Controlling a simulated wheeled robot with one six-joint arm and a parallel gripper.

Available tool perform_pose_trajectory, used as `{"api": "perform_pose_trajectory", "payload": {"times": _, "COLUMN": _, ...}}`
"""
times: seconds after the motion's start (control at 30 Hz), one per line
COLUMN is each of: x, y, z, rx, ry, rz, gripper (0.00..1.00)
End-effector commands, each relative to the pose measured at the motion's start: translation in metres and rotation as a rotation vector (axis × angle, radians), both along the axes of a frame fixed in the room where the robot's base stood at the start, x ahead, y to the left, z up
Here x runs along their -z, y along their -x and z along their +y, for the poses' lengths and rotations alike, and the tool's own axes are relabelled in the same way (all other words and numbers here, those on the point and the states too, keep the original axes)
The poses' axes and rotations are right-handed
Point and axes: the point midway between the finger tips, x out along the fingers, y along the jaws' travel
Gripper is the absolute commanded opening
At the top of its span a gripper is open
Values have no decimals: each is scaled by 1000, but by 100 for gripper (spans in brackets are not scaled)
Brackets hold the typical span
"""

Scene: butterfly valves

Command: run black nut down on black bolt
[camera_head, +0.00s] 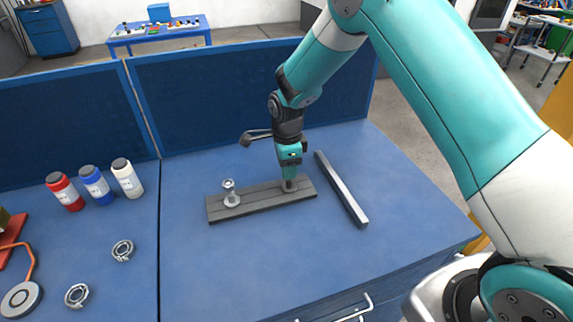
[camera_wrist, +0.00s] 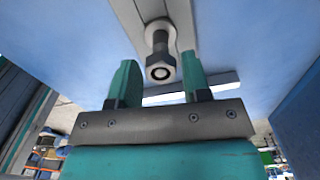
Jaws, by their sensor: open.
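The black bolt (camera_wrist: 159,45) stands on a grey plank (camera_head: 258,198), at the plank's right end in the head view. The black nut (camera_wrist: 160,68) sits at the bolt's free end in the wrist view, with the bolt's end showing in its hole. My gripper (camera_head: 290,178) points down over this bolt and hides most of it in the head view. In the wrist view the open fingers (camera_wrist: 159,62) stand either side of the nut, with a visible gap on each side. How far the nut is threaded on cannot be told.
A silver bolt with a nut (camera_head: 230,192) stands at the plank's left end. A grey bar (camera_head: 341,190) lies to the right. Red (camera_head: 66,192), blue (camera_head: 96,185) and white (camera_head: 127,178) bottles stand at left. The blue table (camera_head: 290,250) is clear in front.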

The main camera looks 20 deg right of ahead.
Motion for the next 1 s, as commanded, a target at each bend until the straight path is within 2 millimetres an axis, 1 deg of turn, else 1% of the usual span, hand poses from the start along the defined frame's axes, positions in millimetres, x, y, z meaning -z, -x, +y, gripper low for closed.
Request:
{"api": "perform_pose_trajectory", "payload": {"times": 0.1, "x": 0, "y": 1, "z": -1, "rx": -204, "ry": 0, "rz": 0, "gripper": 44}}
{"api": "perform_pose_trajectory", "payload": {"times": 0.9, "x": 0, "y": 7, "z": -6, "rx": -1593, "ry": 0, "rz": 0, "gripper": 44}}
{"api": "perform_pose_trajectory", "payload": {"times": 1.0, "x": 0, "y": 7, "z": -6, "rx": -1743, "ry": 0, "rz": 0, "gripper": 44}}
